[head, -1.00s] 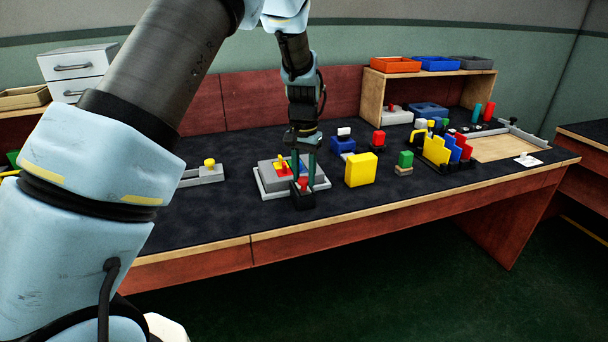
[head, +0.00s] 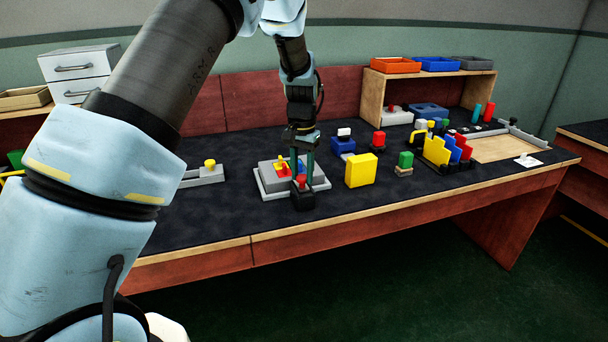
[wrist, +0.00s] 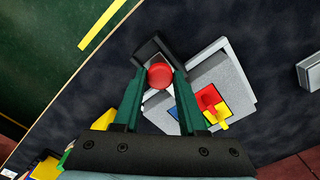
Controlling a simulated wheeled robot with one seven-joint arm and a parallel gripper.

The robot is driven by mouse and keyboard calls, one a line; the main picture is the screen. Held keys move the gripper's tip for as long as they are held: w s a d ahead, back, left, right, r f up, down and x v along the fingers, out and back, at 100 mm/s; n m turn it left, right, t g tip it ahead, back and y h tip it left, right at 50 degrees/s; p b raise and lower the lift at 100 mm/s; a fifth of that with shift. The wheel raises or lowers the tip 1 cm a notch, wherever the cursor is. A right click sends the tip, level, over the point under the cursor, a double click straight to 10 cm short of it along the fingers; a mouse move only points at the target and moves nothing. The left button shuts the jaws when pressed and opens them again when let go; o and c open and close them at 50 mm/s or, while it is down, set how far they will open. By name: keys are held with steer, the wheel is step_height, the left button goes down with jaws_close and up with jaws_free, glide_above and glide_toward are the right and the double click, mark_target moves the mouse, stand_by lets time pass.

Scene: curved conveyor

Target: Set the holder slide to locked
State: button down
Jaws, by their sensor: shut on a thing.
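A black block (head: 302,199) with a round red knob (head: 301,180) sits at the front right edge of a grey stepped holder (head: 265,174) on the dark bench top. In the wrist view, my gripper (wrist: 160,80) has its green fingers on either side of the red knob (wrist: 160,75), shut on it. The black block (wrist: 150,50) lies just beyond the fingertips. The grey holder (wrist: 228,75) is beside it on the right, carrying red, yellow and blue pieces (wrist: 210,100). In the head view, my gripper (head: 302,171) points down in front of the holder and partly hides it. No lock marking is readable.
A blue block (head: 342,146) is behind. A grey fixture with a yellow knob (head: 209,164) is at the left. The bench's front edge (head: 270,238) is close; the dark surface between is clear.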

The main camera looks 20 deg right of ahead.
steer(key=shift+w+d, duration=0.15)
steer(key=shift+w, duration=0.8)
steer(key=shift+c, duration=2.2)
jaws_free()
step_height(320, 180, up, 11)
steer(key=b, duration=0.1)
steer(key=shift+f, duration=0.1)
